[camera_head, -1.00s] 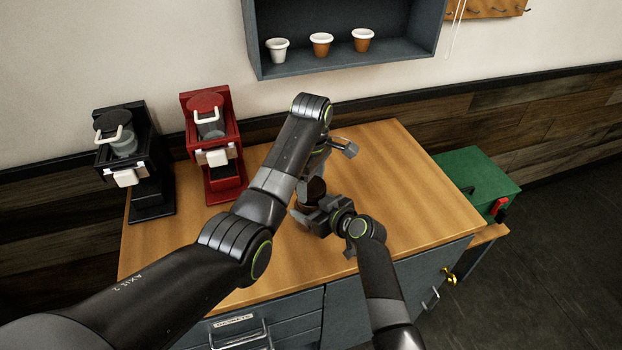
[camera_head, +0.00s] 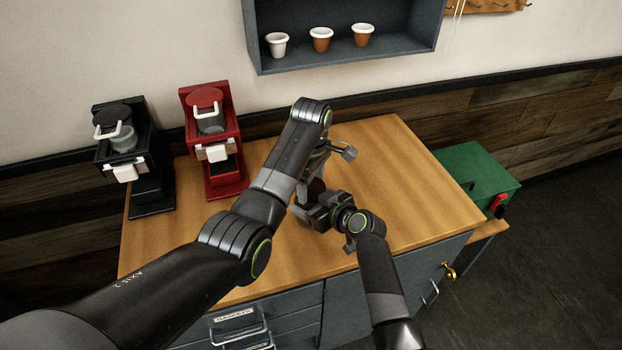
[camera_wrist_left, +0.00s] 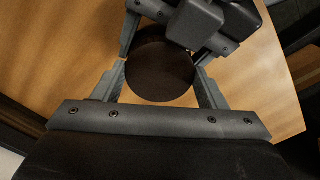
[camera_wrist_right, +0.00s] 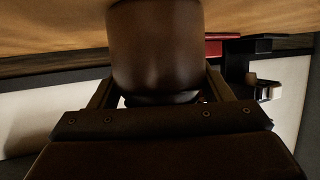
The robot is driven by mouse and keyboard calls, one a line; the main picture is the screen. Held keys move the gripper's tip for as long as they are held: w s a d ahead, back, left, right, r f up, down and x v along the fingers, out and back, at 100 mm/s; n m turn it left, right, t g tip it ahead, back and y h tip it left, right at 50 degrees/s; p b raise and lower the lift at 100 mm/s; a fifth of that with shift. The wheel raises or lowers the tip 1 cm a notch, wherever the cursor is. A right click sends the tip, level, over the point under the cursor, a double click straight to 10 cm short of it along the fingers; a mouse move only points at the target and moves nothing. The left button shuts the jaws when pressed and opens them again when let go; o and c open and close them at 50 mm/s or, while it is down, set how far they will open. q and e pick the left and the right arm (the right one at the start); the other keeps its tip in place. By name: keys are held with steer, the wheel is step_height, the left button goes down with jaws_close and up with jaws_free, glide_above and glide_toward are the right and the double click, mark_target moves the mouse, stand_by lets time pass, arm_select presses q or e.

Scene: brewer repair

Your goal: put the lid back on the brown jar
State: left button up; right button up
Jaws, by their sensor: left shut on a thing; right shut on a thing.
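The dark round lid (camera_wrist_left: 160,70) lies between the fingers of my left gripper (camera_wrist_left: 162,74), which is shut on it from above. The brown jar (camera_wrist_right: 155,45) is between the fingers of my right gripper (camera_wrist_right: 158,85), shut around its body; this view is upside down. A dark rim, seemingly the lid, shows right at the jar's top end there; I cannot tell whether it is seated. In the head view both grippers meet over the wooden counter, and my arms hide most of the jar and lid.
A black brewer (camera_head: 148,170) and a red brewer (camera_head: 226,172) stand at the counter's back left. The wooden counter top (camera_head: 410,190) is clear on the right. A green box (camera_head: 478,172) is beyond its right edge. A wall shelf (camera_head: 345,60) holds small cups.

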arm_select(q)
steer(key=shift+f, duration=0.5)
stand_by(0.5)
arm_select(e)
steer(key=c, duration=0.5)
arm_select(q)
steer(key=m, duration=0.6)
steer(key=shift+m, duration=0.3)
steer(key=m, duration=0.7)
steer(key=o, duration=1)
